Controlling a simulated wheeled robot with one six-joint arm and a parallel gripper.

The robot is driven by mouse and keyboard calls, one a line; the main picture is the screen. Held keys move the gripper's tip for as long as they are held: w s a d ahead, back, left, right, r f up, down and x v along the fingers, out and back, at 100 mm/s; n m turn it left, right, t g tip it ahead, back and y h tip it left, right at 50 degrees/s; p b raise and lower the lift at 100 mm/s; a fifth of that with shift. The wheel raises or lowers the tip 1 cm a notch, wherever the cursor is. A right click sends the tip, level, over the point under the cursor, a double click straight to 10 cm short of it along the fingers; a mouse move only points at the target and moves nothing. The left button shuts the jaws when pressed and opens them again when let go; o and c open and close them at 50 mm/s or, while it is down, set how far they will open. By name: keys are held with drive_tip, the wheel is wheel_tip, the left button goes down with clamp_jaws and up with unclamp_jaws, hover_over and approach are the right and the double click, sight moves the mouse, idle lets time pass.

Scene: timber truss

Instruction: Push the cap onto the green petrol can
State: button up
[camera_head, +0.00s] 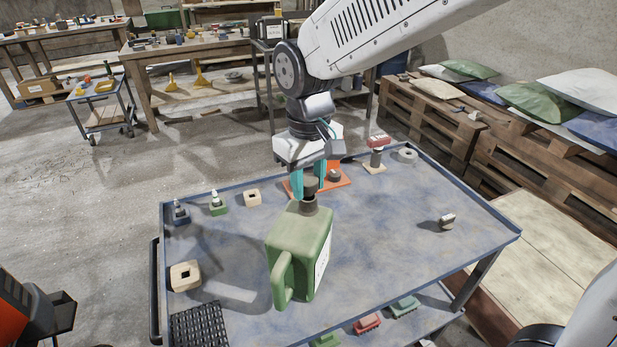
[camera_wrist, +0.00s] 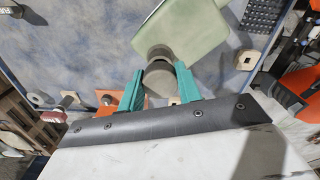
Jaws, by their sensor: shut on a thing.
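The green petrol can (camera_head: 300,250) stands upright on the blue-grey trolley top, its handle toward the front left and a white label on its right side. Its dark neck (camera_head: 309,205) is at the top. My gripper (camera_head: 310,184) points down over the neck, its teal fingers shut on the dark cap (camera_head: 311,186). The cap is right above the neck; I cannot tell whether it is seated. In the wrist view, the teal fingers (camera_wrist: 161,88) are on either side of the round cap (camera_wrist: 160,79), with the green can (camera_wrist: 185,30) beyond it.
The trolley top (camera_head: 400,240) also holds wooden blocks (camera_head: 185,276), small bottles in holders (camera_head: 217,203), an orange piece (camera_head: 333,172) behind the can, a red-topped stamp (camera_head: 377,150) and a black ribbed mat (camera_head: 199,325). Its right middle is mostly free.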

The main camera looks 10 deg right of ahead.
drive_tip(key=shift+f, duration=0.45)
idle(0.5)
drive_tip(key=o, duration=1.1)
drive_tip(key=shift+r, duration=0.1)
drive_tip(key=shift+r, duration=2.85)
drive_tip(key=s+d+m, duration=0.2)
drive_tip(key=s+d, duration=0.4)
drive_tip(key=d, duration=0.1)
drive_tip(key=s+d+m+t, duration=0.1)
drive_tip(key=s+d+m, duration=0.1)
drive_tip(key=s+d, duration=0.4)
drive_tip(key=s+d+m, duration=0.2)
drive_tip(key=s+d, duration=0.5)
drive_tip(key=shift+s+d+r, duration=0.2)
drive_tip(key=shift+d+r, duration=0.1)
drive_tip(key=shift+d, duration=0.05)
